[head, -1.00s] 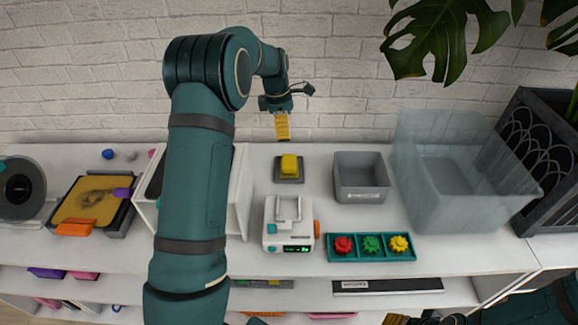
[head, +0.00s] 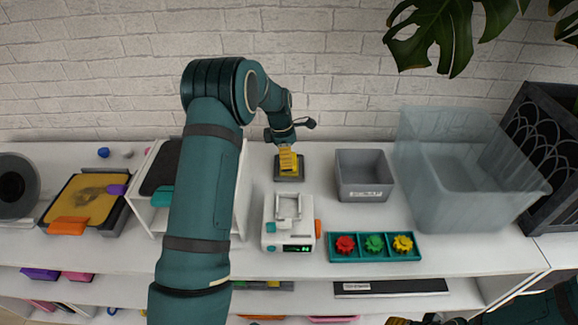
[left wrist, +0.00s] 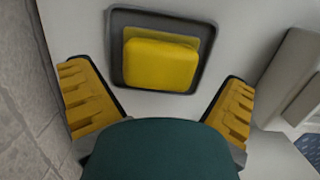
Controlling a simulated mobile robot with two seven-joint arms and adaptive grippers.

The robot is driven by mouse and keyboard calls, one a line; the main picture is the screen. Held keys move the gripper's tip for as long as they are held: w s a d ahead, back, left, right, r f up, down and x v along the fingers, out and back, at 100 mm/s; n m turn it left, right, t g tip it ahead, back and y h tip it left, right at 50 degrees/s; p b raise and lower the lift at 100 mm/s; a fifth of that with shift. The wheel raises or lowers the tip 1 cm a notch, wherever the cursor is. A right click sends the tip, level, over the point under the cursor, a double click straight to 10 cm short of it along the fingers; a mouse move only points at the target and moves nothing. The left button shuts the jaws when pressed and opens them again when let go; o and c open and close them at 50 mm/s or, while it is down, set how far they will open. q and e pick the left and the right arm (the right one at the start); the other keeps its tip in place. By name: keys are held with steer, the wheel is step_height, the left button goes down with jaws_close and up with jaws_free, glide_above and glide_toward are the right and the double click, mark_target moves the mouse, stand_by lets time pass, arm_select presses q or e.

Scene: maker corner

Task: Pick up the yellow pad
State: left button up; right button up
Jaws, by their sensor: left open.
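The yellow pad (left wrist: 160,64) lies on a small dark square tray (left wrist: 118,75), which also shows in the head view (head: 289,179) on the white shelf top. In the left wrist view the pad is between the lines of my open yellow fingers and a little ahead of them, not touching. In the head view my left gripper (head: 288,158) is above the tray and overlaps the pad, hiding most of it. My right gripper (head: 410,321) only just shows at the bottom edge, and its jaws are cut off.
A white device (head: 287,232) with a green display stands in front of the tray. A grey bin (head: 363,193) and a large clear bin (head: 455,205) stand to the right. A teal tray (head: 374,257) holds red, green and yellow gears. A white rack (head: 243,195) is to the left.

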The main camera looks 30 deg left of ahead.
arm_select(q)
steer(key=shift+w+d+f, duration=0.1)
steer(key=shift+f, duration=0.85)
steer(key=shift+r, duration=0.1)
steer(key=c, duration=1.1)
steer(key=shift+o, duration=0.2)
steer(key=shift+r, duration=0.1)
step_height(320, 180, up, 10)
steer(key=shift+f+p, duration=0.1)
steer(key=shift+p, duration=1.05)
steer(key=o, duration=0.5)
steer(key=c, duration=0.4)
steer(key=shift+c, duration=0.3)
